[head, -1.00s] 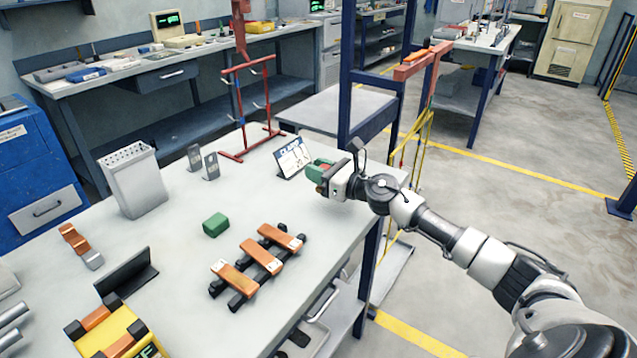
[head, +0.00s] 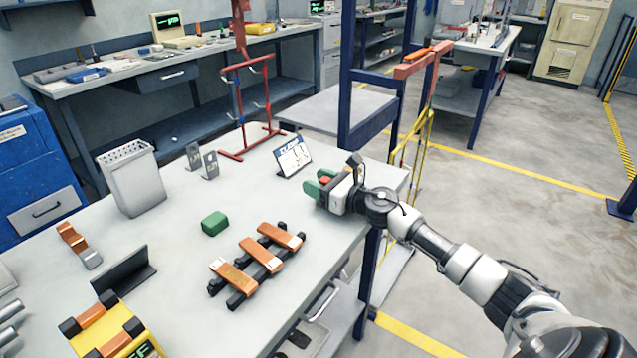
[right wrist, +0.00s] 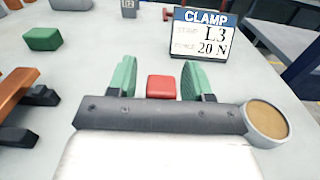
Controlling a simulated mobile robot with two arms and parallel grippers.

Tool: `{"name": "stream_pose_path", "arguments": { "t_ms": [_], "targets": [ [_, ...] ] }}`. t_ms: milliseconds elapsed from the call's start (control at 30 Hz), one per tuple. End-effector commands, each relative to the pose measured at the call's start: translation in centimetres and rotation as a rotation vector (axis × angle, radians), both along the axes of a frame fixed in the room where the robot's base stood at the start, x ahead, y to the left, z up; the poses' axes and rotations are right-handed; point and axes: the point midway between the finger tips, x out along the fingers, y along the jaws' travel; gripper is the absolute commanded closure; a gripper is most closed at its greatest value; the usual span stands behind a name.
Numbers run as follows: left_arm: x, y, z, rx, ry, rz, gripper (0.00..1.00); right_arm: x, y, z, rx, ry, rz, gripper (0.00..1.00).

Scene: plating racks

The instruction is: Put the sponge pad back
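A green block (head: 214,223), which looks like the sponge pad, lies flat on the grey worktable; it also shows in the right wrist view (right wrist: 42,39). My right gripper (head: 315,185) is over the table's right side, well to the right of the green block and apart from it. Its two green fingers stand apart in the right wrist view (right wrist: 160,77). A small red block (right wrist: 163,87) shows between them with a gap on each side; I cannot tell whether it touches the gripper or lies beyond it. My left gripper is out of view.
A CLAMP sign (head: 293,156) stands just behind my right gripper. A low rack with orange bars (head: 262,255) stands in front of the green block. A red rack (head: 245,110), a grey perforated bin (head: 130,180) and a yellow device (head: 115,335) also stand on the table (head: 180,270).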

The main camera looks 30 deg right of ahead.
Motion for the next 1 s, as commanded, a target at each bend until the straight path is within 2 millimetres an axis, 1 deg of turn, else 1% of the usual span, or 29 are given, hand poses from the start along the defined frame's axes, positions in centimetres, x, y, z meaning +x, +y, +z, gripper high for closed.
{"name": "stream_pose_path", "arguments": {
  "t_ms": [100, 200, 233, 367, 500, 700, 800, 1000],
  "targets": [
    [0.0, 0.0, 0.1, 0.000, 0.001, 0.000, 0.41, 0.0, 0.0, 0.1, 0.000, 0.000, 0.000, 0.50],
    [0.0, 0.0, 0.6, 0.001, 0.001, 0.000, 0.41, 0.0, 0.0, 0.6, 0.000, 0.000, 0.000, 0.50],
    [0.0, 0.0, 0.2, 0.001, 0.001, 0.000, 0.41, -0.4, -0.2, 0.2, -0.001, 0.002, -0.001, 0.50],
    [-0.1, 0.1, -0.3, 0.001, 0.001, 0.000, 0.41, -2.3, -1.0, -0.1, -0.002, 0.003, -0.001, 0.50],
    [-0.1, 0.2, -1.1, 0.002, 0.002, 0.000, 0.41, -4.9, -2.1, -0.2, -0.002, 0.005, -0.001, 0.50],
    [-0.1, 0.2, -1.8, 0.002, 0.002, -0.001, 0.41, -8.1, -3.3, -0.1, -0.001, 0.004, 0.000, 0.50],
    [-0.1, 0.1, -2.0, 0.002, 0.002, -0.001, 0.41, -9.3, -3.8, 0.0, 0.001, 0.004, 0.000, 0.50],
    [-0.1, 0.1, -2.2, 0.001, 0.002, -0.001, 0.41, -10.8, -4.4, 0.2, 0.001, 0.001, 0.001, 0.50]
  ]
}}
